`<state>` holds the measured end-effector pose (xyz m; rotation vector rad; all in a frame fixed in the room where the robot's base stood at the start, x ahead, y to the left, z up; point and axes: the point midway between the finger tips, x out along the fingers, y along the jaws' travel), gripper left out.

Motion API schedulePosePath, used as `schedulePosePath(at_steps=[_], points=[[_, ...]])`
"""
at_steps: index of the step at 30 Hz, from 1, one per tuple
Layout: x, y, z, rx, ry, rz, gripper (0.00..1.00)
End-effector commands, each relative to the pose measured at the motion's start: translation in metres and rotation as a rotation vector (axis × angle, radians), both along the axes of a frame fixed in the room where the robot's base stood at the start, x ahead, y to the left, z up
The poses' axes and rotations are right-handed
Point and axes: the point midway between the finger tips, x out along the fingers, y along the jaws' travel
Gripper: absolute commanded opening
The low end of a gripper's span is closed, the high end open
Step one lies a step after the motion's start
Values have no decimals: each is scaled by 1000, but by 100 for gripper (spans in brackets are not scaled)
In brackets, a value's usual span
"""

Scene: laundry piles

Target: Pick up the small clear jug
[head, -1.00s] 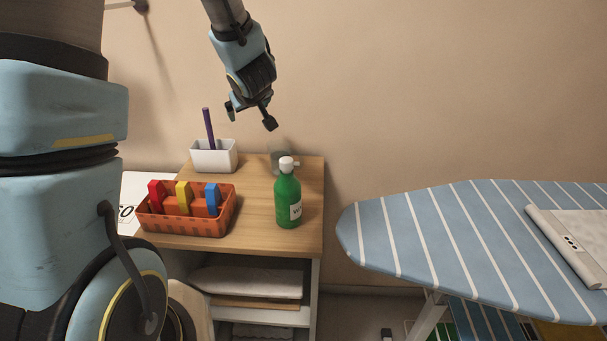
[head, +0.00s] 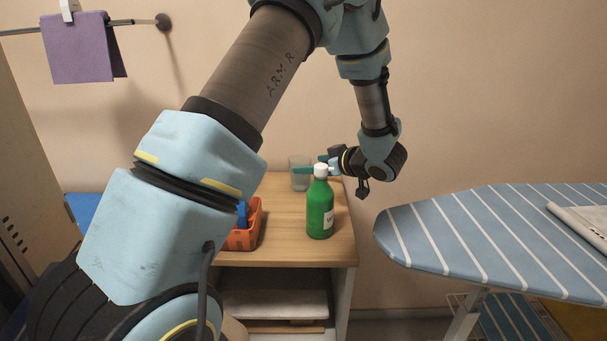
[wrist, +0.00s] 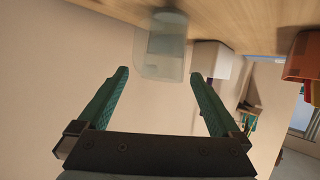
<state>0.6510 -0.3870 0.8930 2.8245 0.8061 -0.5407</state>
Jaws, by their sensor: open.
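The small clear jug (head: 300,173) stands on the wooden cabinet top, near its back, behind and left of the green bottle. In the wrist view the jug (wrist: 160,50) is see-through and blurred, seen upside down, just beyond the fingertips and between their lines. My gripper (wrist: 158,80) is open and empty, with a teal finger on each side. In the head view my gripper (head: 312,170) reaches in from the right, low and level, close to the jug. The green bottle partly hides the fingers there. I cannot tell whether a fingertip touches the jug.
The green bottle (head: 320,208) with a white cap stands in front of my gripper. An orange basket (head: 245,238) sits at the left, partly behind my arm. A white container (wrist: 212,60) shows beside the jug. The ironing board (head: 440,235) is to the right.

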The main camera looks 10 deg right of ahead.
Motion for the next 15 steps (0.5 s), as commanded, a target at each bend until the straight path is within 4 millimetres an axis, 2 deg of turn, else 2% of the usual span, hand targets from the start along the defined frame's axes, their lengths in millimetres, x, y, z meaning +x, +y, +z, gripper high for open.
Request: schedulePosePath(at_steps=[9,15], points=[[30,24,-13,2,1,2,100],[40,29,-19,-1,-1,-1,100]])
